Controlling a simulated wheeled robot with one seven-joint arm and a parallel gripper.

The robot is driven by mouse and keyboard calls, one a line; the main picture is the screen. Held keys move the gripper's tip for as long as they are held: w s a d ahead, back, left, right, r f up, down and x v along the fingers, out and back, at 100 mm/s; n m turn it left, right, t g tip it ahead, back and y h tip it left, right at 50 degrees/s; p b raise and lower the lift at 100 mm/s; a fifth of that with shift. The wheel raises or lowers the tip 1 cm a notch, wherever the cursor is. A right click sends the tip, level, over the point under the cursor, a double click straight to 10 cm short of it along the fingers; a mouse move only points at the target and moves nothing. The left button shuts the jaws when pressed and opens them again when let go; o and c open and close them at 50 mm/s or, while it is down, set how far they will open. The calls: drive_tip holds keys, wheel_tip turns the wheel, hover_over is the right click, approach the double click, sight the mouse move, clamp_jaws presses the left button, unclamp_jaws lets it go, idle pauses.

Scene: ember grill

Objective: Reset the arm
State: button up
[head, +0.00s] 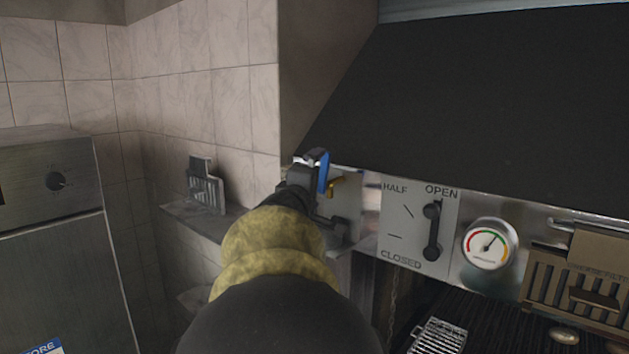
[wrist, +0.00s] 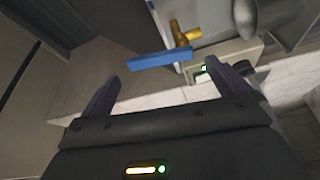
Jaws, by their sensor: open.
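My gripper (head: 312,178) is at the end of my outstretched arm in the head view, in front of the grill's left panel. In the wrist view my gripper (wrist: 168,84) has its two dark fingers wide apart with nothing held. A blue handle (wrist: 160,60) on a brass valve (wrist: 182,38) lies beyond the fingertips, in line with the gap between them. I cannot tell how far off it is. In the head view the blue handle (head: 324,173) and brass valve (head: 338,185) are partly hidden by my gripper.
A damper lever (head: 432,230) points up to OPEN. The gauge (head: 488,244) needle is in green. A dark hood (head: 480,100) hangs above. A steel cabinet (head: 60,240) stands left; a ledge (head: 205,220) holds a slotted metal piece (head: 206,185). A grate (head: 440,335) lies lower right.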

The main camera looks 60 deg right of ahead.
drive_tip(key=shift+w, duration=0.1)
idle(0.4)
drive_tip(key=w+a+f+n+t+y+b, duration=0.1)
drive_tip(key=w+a+f+t+y+b, duration=0.2)
drive_tip(key=w+a+f, duration=0.5)
drive_tip(key=w+a+f+t+y+b, duration=0.25)
drive_tip(key=w+a+f+y, duration=0.35)
drive_tip(key=f, duration=0.5)
drive_tip(key=w+a+f+n+t+y+b, duration=0.1)
drive_tip(key=w+a+f+t+y+b, duration=0.15)
drive_tip(key=w+a+f, duration=0.5)
drive_tip(key=s+a+f+g+y+b, duration=0.3)
drive_tip(key=a+f+y+b, duration=0.2)
drive_tip(key=a+f, duration=1.05)
drive_tip(key=s+a+f+m+g+y+b, duration=0.1)
drive_tip(key=s+a+f+g+b, duration=0.1)
drive_tip(key=s+a+f, duration=0.2)
drive_tip(key=s+a+f+m+g+y+b, duration=0.1)
drive_tip(key=s+a+f, duration=0.4)
drive_tip(key=f, duration=0.5)
drive_tip(key=s+g+b, duration=0.1)
drive_tip(key=s+g, duration=0.1)
drive_tip(key=shift+a+f+g, duration=0.15)
drive_tip(key=shift+g, duration=0.15)
drive_tip(key=shift+c, duration=0.2)
